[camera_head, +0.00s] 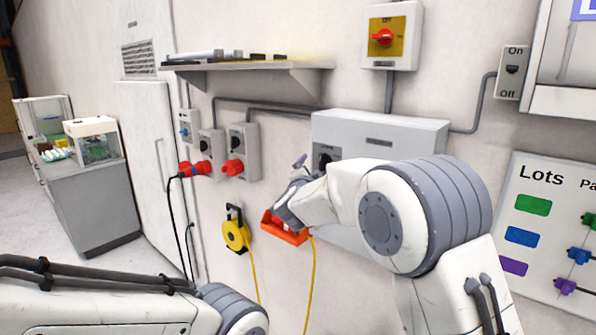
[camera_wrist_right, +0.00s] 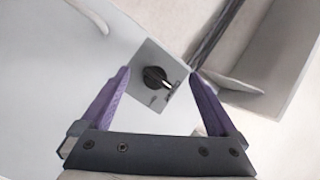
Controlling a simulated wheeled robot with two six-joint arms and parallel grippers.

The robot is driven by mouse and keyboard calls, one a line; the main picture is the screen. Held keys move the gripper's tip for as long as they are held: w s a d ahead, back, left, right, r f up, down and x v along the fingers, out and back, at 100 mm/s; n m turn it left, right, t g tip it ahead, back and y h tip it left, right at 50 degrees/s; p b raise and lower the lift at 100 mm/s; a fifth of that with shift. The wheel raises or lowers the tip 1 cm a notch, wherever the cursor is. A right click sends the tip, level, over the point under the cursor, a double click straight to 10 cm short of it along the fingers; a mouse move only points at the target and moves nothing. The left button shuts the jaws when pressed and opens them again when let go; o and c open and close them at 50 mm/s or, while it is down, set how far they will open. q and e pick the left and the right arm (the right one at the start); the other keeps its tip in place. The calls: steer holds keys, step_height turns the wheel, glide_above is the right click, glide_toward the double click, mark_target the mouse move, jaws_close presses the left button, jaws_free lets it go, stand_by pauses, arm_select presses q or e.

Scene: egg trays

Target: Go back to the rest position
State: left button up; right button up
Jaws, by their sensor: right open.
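My right arm reaches to the wall in the head view. A black rotary knob (camera_wrist_right: 155,78) on a light grey square plate (camera_wrist_right: 147,103) appears between and beyond the fingertips. I cannot tell how far off it is. My left gripper is out of view; only part of my left arm shows at the bottom left.
A grey wall box (camera_head: 400,127) with a black knob (camera_head: 325,158) is beside my right wrist. An orange-red holder (camera_head: 284,235) sits just below it. A shelf (camera_head: 250,66), red plugs (camera_head: 195,169), a yellow cable reel (camera_head: 236,235) and a Lots board (camera_head: 540,180) are around.

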steer(key=s+d+f+n+g+y, duration=0.1)
steer(key=s+d+f+n+g, duration=0.35)
steer(key=s+f, duration=0.55)
steer(key=s+d+f+n+g+y, duration=0.1)
steer(key=s+d+f+n+g, duration=0.4)
steer(key=s, duration=0.9)
steer(key=s+d+f+n+g+y, duration=0.1)
steer(key=s+d+f+n+g, duration=0.4)
steer(key=s+f, duration=0.5)
steer(key=s+a+r+n+g+y+b, duration=0.1)
steer(key=s+a+r+n, duration=0.4)
steer(key=s+a, duration=0.8)
steer(key=s+n+g+b, duration=0.1)
steer(key=s, duration=0.2)
steer(key=shift+r+g, duration=0.1)
steer(key=shift+g, duration=0.15)
